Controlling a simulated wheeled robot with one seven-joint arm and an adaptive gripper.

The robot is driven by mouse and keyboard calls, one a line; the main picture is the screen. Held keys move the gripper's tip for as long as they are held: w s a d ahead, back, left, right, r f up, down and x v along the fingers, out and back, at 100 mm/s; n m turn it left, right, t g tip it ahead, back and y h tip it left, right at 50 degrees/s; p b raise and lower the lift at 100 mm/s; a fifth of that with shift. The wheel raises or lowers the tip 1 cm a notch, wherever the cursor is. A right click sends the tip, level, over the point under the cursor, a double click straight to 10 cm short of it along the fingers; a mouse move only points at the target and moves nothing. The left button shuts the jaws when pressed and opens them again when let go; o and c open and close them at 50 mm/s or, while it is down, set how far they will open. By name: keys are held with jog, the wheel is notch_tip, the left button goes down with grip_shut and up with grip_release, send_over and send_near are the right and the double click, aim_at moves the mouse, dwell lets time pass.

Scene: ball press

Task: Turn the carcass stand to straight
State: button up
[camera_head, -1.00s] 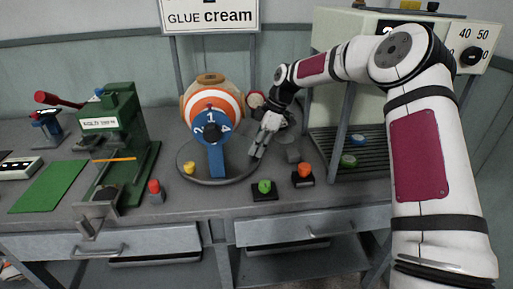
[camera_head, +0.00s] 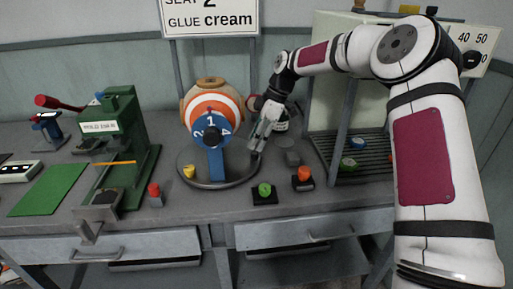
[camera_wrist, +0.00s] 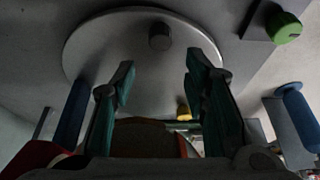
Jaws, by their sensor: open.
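The carcass stand is a round grey plate (camera_head: 240,180) on the bench. It carries an orange-and-white striped ball-shaped carcass (camera_head: 212,97) behind a blue upright with a numbered dial (camera_head: 211,132). A small yellow knob (camera_head: 189,171) is at the plate's left edge. My gripper (camera_head: 255,146) is open above the plate's right side, right of the blue upright. In the wrist view, my gripper's two fingers (camera_wrist: 160,80) are apart over the plate (camera_wrist: 100,45). A dark round peg (camera_wrist: 159,36) on the plate shows beyond the tips, between their lines. I see nothing held.
A green button (camera_head: 264,189) and an orange button (camera_head: 303,174) stand right of the stand, near the bench front. A grey block (camera_head: 292,158) is close by. The green press (camera_head: 118,135) and a red button (camera_head: 154,190) are left. A slatted rack (camera_head: 350,165) is right.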

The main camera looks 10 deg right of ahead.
notch_tip(320, 180, up, 5)
jog(key=shift+r, duration=0.2)
dwell(0.3)
jog(key=s+r+m+t+h+p, duration=0.1)
jog(key=s+r+m+h+p, duration=0.25)
jog(key=s+r, duration=0.65)
jog(key=s+r+m+h+p, duration=0.3)
jog(key=s+r, duration=0.4)
jog(key=s, duration=0.7)
jog(key=s+d+m+t+y+p, duration=0.1)
jog(key=s+m, duration=0.4)
jog(key=s, duration=0.7)
jog(key=s+d+r+m+t+y+p, duration=0.1)
jog(key=s+m+p, duration=0.3)
jog(key=s, duration=0.9)
jog(key=shift+d+r+m+t, duration=0.25)
jog(key=shift+d+m+t, duration=0.15)
jog(key=shift+d+m, duration=0.3)
